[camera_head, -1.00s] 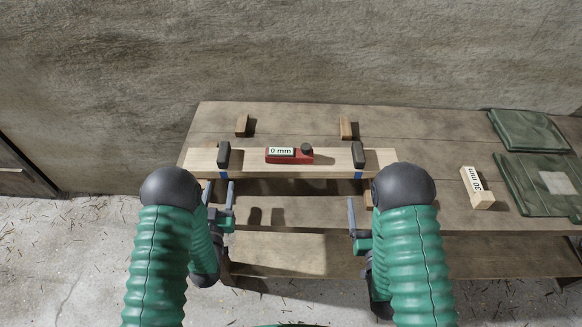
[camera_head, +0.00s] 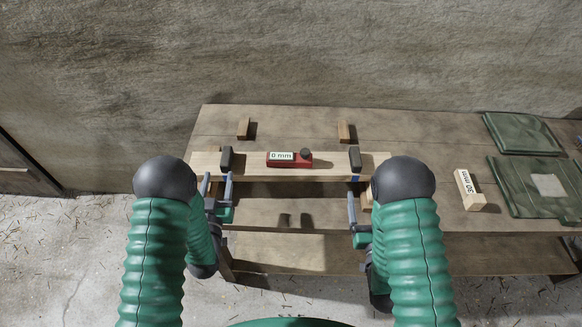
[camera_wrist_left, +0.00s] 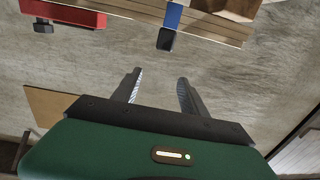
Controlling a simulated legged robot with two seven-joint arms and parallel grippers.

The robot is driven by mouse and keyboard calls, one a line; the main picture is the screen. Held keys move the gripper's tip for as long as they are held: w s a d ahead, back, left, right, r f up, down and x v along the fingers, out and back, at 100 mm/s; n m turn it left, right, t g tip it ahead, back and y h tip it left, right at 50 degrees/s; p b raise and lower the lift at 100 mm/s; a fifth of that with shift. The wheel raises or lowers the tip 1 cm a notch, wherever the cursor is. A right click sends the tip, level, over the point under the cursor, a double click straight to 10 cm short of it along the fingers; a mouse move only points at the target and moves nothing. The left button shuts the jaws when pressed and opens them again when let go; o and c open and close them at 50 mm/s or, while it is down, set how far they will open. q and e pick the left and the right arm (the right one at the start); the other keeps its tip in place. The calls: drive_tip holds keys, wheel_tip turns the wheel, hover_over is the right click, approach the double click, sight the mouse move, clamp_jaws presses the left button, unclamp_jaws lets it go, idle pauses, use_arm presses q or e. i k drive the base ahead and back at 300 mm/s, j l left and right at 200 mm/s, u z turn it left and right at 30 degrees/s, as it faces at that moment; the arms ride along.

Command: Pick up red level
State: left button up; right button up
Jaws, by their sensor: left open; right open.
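The red level (camera_head: 289,159) lies on a pale timber beam in the middle of the bench. Its white label reads "0 mm" and a dark knob stands at its right end. The level also shows at the upper left of the left wrist view (camera_wrist_left: 64,13). My left gripper (camera_head: 218,186) is open and empty in front of the beam's left part, apart from the level; its two fingers show in the left wrist view (camera_wrist_left: 157,88). My right gripper (camera_head: 358,207) is in front of the beam's right part, open, its fingers partly hidden by my arm.
The pale beam (camera_head: 330,165) carries two dark blocks (camera_head: 226,159) with blue bands below. Two small wooden blocks (camera_head: 344,132) stand behind it. A block marked "30 mm" (camera_head: 468,189) and green folded cloths (camera_head: 540,183) lie at the right of the bench. A wall rises behind.

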sight(304, 159)
drive_tip(key=k+l, duration=0.15)
drive_tip(key=k, duration=0.3)
drive_tip(key=k+l, duration=0.1)
drive_tip(key=k, duration=0.3)
